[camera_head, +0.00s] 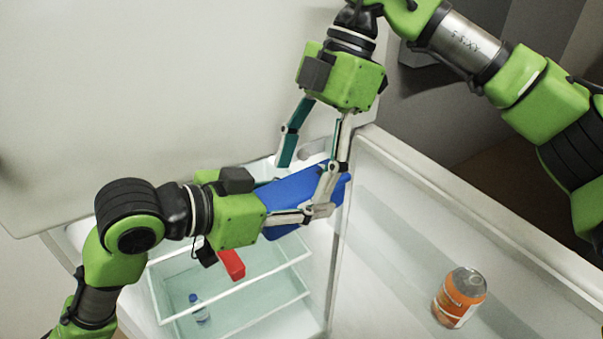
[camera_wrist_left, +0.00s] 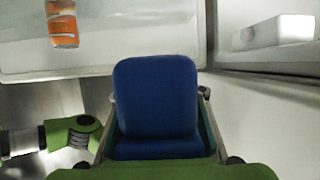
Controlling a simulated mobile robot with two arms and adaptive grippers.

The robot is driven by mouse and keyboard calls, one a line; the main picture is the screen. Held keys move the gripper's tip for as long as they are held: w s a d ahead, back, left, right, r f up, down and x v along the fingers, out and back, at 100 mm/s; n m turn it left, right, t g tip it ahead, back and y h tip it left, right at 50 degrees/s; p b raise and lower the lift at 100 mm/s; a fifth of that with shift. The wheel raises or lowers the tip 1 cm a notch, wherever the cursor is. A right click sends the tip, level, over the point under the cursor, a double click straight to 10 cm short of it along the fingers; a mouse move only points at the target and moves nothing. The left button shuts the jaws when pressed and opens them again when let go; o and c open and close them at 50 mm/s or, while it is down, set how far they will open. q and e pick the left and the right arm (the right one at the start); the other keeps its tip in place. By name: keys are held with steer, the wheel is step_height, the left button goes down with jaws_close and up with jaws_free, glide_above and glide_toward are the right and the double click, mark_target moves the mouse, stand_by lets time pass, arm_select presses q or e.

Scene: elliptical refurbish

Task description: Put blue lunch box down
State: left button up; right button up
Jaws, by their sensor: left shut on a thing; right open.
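The blue lunch box (camera_head: 296,188) is held in my left gripper (camera_head: 312,204) at the opening of the white fridge, above its glass shelves. In the left wrist view the lunch box (camera_wrist_left: 155,95) fills the middle, between the two fingers of my left gripper (camera_wrist_left: 158,95). My left gripper is shut on it; in the head view its far finger is mostly hidden by the box. My right gripper (camera_head: 306,178) is open and points down from above. One of its fingers overlaps the box in the head view; I cannot tell whether it touches.
Glass shelves (camera_head: 250,303) in the fridge hold a red item (camera_head: 232,265) and a small blue-capped bottle (camera_head: 198,310). An orange-labelled jar (camera_head: 460,298) stands in the fridge door (camera_head: 400,190) at right; it also shows in the left wrist view (camera_wrist_left: 62,24).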

arm_select(q)
steer(key=shift+r, duration=0.1)
arm_select(e)
steer(key=shift+x, duration=0.75)
steer(key=c, duration=1.4)
arm_select(q)
steer(key=o, duration=1.5)
arm_select(e)
steer(key=shift+c, duration=0.7)
